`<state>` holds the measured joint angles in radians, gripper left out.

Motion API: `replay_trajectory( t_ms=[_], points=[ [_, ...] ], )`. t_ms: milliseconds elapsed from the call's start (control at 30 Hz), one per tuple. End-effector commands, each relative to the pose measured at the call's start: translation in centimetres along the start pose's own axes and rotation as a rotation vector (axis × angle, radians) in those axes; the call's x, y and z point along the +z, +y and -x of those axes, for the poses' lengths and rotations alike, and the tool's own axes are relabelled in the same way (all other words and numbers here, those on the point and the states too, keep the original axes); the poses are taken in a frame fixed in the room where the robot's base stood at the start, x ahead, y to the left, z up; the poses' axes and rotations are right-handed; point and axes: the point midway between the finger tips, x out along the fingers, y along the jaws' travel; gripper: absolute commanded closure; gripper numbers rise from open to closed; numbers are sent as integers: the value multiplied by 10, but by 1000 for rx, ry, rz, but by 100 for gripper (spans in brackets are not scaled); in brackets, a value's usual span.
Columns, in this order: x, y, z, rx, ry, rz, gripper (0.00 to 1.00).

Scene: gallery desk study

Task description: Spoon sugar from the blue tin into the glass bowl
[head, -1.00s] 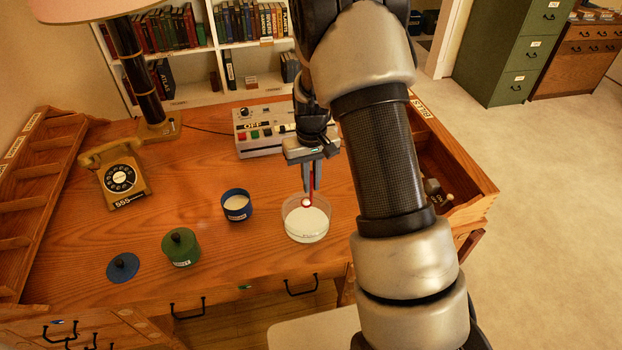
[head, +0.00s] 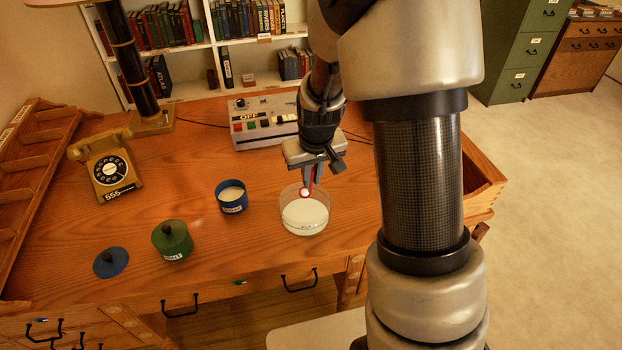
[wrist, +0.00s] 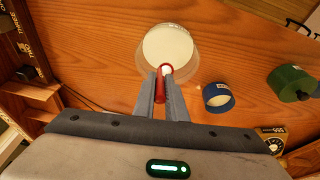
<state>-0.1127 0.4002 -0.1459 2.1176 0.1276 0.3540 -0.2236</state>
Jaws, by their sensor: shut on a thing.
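My gripper (head: 312,180) is shut on the red-handled spoon (wrist: 160,90), which points down at the glass bowl (head: 305,228). The spoon's tip holds a small white heap and is at the bowl's far side, inside or just above the rim; its exact height is unclear. The clear round bowl holds a white layer and also shows in the wrist view (wrist: 190,66). The blue tin (head: 233,207) stands open to the bowl's left with white sugar inside. It also shows in the wrist view (wrist: 217,105). My fingers partly hide the spoon handle.
A blue lid (head: 111,262) lies on the desk at left, beside a closed green tin (head: 172,243). A yellow telephone (head: 108,170), a lamp (head: 125,60) and a control box with buttons (head: 262,127) stand behind. The wood between phone and blue tin is clear.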

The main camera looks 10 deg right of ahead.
Motion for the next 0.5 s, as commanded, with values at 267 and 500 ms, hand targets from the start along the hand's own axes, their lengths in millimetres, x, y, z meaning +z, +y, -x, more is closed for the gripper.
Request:
replay_trajectory(
  t_ms=[267, 500],
  points=[
    [1, 0, -2, 2, 10, 0, 100],
    [12, -2, -7, 17, 113, 0, 100]
  ],
)
